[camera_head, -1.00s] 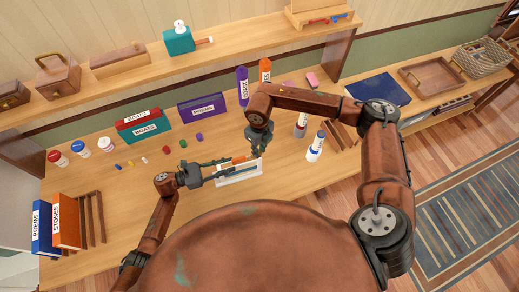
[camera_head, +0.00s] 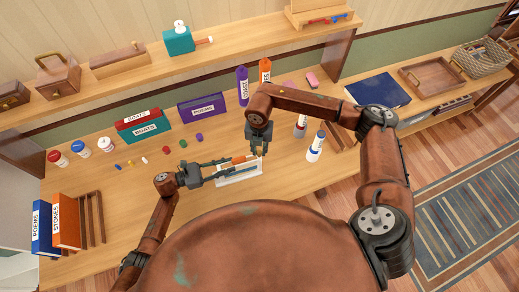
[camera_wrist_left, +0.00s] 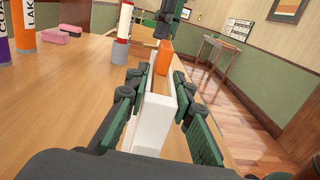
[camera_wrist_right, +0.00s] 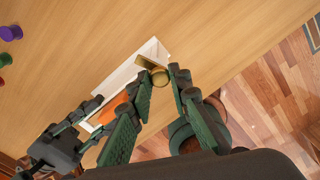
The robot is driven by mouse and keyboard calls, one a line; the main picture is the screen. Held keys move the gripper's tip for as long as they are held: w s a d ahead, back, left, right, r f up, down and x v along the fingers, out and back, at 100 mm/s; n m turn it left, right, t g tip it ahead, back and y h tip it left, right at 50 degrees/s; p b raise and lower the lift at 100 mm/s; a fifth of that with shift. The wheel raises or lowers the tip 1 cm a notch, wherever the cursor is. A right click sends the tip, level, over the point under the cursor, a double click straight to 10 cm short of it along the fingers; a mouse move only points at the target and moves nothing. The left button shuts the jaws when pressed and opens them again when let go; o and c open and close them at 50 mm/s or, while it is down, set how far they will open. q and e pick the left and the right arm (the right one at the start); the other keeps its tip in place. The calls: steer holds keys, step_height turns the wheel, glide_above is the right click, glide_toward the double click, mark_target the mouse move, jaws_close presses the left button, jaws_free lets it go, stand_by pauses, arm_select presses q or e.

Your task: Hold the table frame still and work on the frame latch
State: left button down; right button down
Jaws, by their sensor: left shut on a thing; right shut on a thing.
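The white table frame (camera_head: 241,179) stands on the wooden table in front of me, with an orange piece in it. My left gripper (camera_head: 226,169) is shut on the frame's near end. In the left wrist view the white frame (camera_wrist_left: 153,118) lies between its fingers, with the orange piece (camera_wrist_left: 165,57) beyond. My right gripper (camera_head: 259,150) points down at the frame's far end. In the right wrist view it is shut on the brass latch (camera_wrist_right: 159,76), whose flat tab lies over the frame's end (camera_wrist_right: 150,50). The fingers partly hide the latch.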

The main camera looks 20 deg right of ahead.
mark_target(259, 152)
steer(key=shift+m, duration=1.9)
steer(key=c, duration=1.8)
jaws_free()
steer(key=shift+o, duration=0.2)
step_height(259, 152, up, 12)
arm_select(q)
steer(key=c, duration=1.6)
jaws_free()
